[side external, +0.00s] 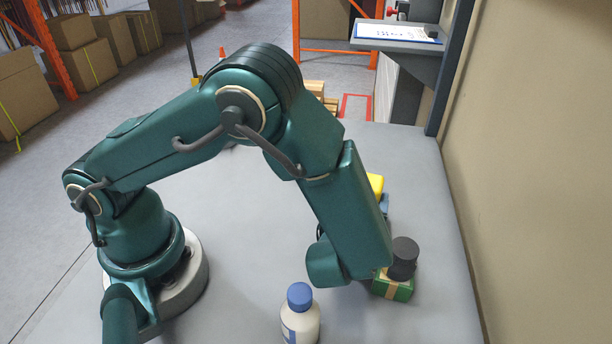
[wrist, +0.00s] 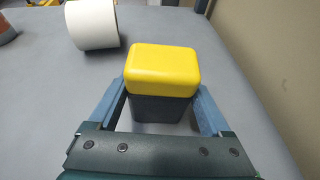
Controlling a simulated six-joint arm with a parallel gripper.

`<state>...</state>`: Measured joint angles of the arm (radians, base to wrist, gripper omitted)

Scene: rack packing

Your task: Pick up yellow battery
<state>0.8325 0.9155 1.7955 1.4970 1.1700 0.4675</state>
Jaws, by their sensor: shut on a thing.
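The yellow battery (wrist: 161,72) has a yellow top and a dark grey lower body. It stands between the two blue fingers of my gripper (wrist: 162,98) in the wrist view, and the fingers are shut on its sides. In the side view only a small yellow part of the battery (side external: 376,183) shows behind my arm. A bit of a blue finger of my gripper (side external: 384,204) shows just below it. The battery's lower end is hidden, and I cannot tell whether it touches the table.
A white roll (wrist: 93,27) lies left of the battery in the wrist view. A green box (side external: 396,288) with a black cylinder (side external: 404,258) on top sits near my arm. A white bottle (side external: 300,325) with a blue cap stands at the front. A wall (side external: 540,150) borders the table's right.

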